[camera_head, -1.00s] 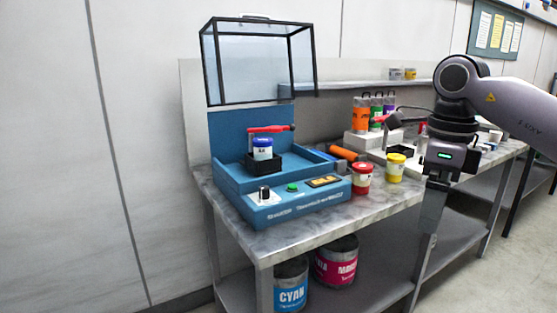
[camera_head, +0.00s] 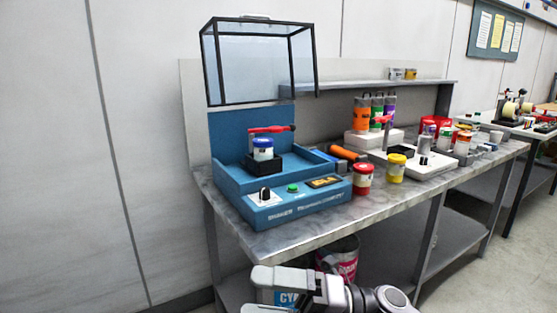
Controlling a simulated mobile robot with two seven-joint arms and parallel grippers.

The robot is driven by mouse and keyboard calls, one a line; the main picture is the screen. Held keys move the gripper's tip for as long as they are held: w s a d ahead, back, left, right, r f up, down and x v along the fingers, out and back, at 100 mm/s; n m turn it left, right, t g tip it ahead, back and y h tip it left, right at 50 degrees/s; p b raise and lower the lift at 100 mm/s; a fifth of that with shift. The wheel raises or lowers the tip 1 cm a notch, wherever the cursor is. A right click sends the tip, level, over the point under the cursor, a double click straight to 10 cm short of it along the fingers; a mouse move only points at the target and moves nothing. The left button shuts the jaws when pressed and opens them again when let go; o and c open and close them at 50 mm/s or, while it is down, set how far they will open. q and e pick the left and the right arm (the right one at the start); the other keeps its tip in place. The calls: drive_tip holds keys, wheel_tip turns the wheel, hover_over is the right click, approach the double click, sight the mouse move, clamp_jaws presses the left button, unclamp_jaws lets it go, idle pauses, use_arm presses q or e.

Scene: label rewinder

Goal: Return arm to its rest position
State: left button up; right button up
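Part of my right arm (camera_head: 330,291) is low at the bottom of the picture, in front of the bench's lower shelf. Its light grey links and dark joints lie below the bench top, clear of the machine. A white jar with a blue lid (camera_head: 263,149) sits in a black holder (camera_head: 264,166) in the machine, under a red-handled bar (camera_head: 270,129).
A red can (camera_head: 363,179) and a yellow can (camera_head: 396,167) stand right of the machine on the marble-look bench (camera_head: 330,220). Coloured bottles (camera_head: 376,114) stand behind. A magenta can (camera_head: 346,258) is on the lower shelf, partly hidden by my arm. Space above the bench is free.

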drive_tip(key=w+d+f+m+t+h, duration=0.1)
drive_tip(key=d+f+m+t+h, duration=0.5)
drive_tip(key=m+t, duration=0.5)
drive_tip(key=d+f+m+t+h, duration=0.6)
drive_tip(key=f+m, duration=0.3)
drive_tip(key=m, duration=0.7)
drive_tip(key=s+d+f+m+g+h, duration=0.3)
drive_tip(key=s+d+f+m, duration=0.1)
drive_tip(key=s+f, duration=0.3)
drive_tip(key=s+d+f+m+g+h, duration=0.2)
drive_tip(key=s+d+f+m, duration=0.3)
drive_tip(key=s+f, duration=0.3)
wheel_tip(320, 180, down, 2)
drive_tip(key=shift+d+f+m+g+h, duration=0.15)
drive_tip(key=shift+d+m+g+h, duration=0.2)
drive_tip(key=shift+d+h, duration=0.25)
drive_tip(key=shift+w, duration=0.1)
